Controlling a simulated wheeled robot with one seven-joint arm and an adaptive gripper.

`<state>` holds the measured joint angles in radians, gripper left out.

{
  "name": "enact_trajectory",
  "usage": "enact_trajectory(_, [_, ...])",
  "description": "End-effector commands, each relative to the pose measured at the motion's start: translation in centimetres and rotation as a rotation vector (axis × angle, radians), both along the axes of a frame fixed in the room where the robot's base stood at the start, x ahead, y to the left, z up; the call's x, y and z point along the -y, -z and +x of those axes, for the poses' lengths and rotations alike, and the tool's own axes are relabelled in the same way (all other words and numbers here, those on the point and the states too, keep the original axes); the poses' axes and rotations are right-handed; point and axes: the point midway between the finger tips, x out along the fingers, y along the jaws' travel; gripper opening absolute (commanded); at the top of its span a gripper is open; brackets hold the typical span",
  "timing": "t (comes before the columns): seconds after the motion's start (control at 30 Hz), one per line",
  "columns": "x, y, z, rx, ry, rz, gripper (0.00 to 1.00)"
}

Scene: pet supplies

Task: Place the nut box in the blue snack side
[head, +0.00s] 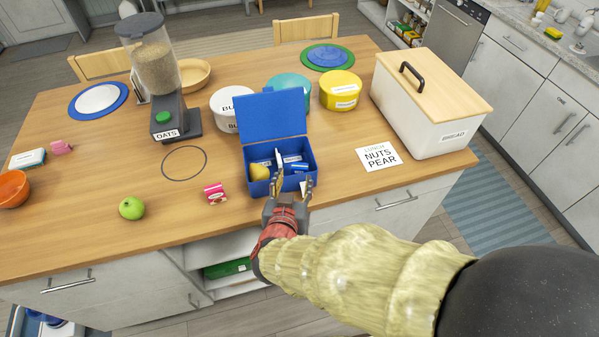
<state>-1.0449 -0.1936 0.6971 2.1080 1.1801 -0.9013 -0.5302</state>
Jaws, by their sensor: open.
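An open blue lunch box (254,188) stands near the table's front edge, its lid raised at the back. An upright white divider separates its two sides. A yellow rounded item (259,171) lies in the left side. A small blue and white box (299,167) lies in the right side; its label is too small to read, so I cannot tell if it is the nut box. My gripper (290,184) is open at the lunch box's front right, its fingers overlapping the front wall in the picture. Whether they touch it is unclear. A small white patch shows by the right finger.
A red and white packet (214,193) and a green apple (131,208) lie left. A card (379,155) reading "LUNCH NUTS PEAR" and a bread bin (425,110) stand right. Round tins (340,92) and an oats dispenser (166,98) stand behind.

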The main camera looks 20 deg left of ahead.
Motion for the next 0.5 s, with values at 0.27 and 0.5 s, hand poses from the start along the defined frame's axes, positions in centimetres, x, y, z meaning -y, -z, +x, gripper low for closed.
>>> enact_trajectory(0.27, [0.1, -0.2, -0.3, 0.002, 0.0, 0.0, 0.46])
enact_trajectory(0.5, [0.4, -2.9, 1.5, -0.052, -0.045, 0.093, 0.46])
